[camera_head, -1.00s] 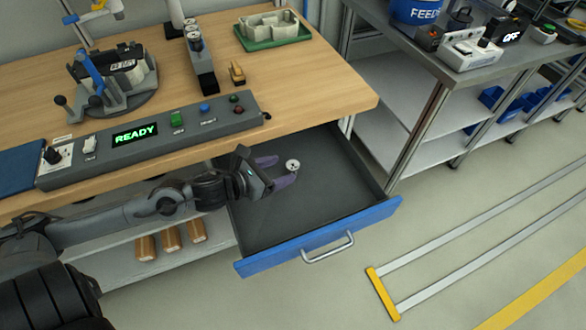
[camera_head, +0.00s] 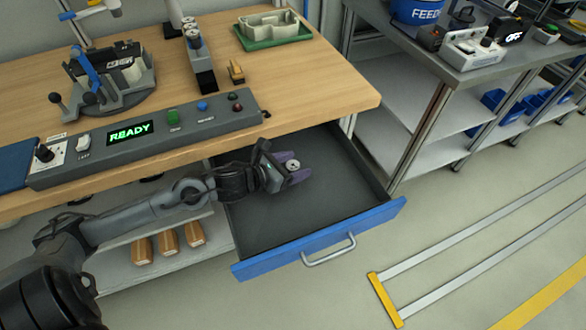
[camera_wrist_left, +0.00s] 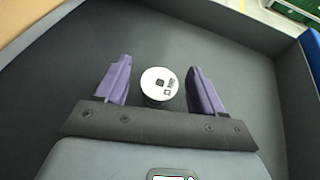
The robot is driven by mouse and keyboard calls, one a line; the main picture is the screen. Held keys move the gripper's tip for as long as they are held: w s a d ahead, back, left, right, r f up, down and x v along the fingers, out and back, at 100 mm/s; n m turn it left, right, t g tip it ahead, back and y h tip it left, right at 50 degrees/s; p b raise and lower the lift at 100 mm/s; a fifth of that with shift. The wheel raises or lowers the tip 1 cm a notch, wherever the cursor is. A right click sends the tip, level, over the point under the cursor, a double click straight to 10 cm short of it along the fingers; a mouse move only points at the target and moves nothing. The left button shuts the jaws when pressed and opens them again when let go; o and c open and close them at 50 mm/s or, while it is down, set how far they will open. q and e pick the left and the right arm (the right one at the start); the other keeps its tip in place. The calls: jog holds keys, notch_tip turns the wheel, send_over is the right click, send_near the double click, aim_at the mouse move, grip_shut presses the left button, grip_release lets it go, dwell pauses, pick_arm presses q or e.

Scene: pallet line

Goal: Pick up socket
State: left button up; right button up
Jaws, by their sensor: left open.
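The socket (camera_head: 293,165) is a small round piece with a white top and dark markings. It stands in the open drawer, and in the left wrist view the socket (camera_wrist_left: 160,83) sits between the two purple fingers with a gap on each side. My left gripper (camera_head: 293,168) is open around it, low in the drawer, and it also shows in the left wrist view (camera_wrist_left: 161,88). The drawer (camera_head: 300,215) is dark grey inside with a blue front. My right gripper is not in view.
The drawer's blue front (camera_head: 325,238) and side walls bound the space around the gripper. Above stands the wooden bench (camera_head: 310,90) with a control panel (camera_head: 150,137) reading READY. The drawer floor around the socket is clear.

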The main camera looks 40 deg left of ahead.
pick_arm(q)
jog(key=shift+c, duration=0.2)
jog(key=c, duration=1.1)
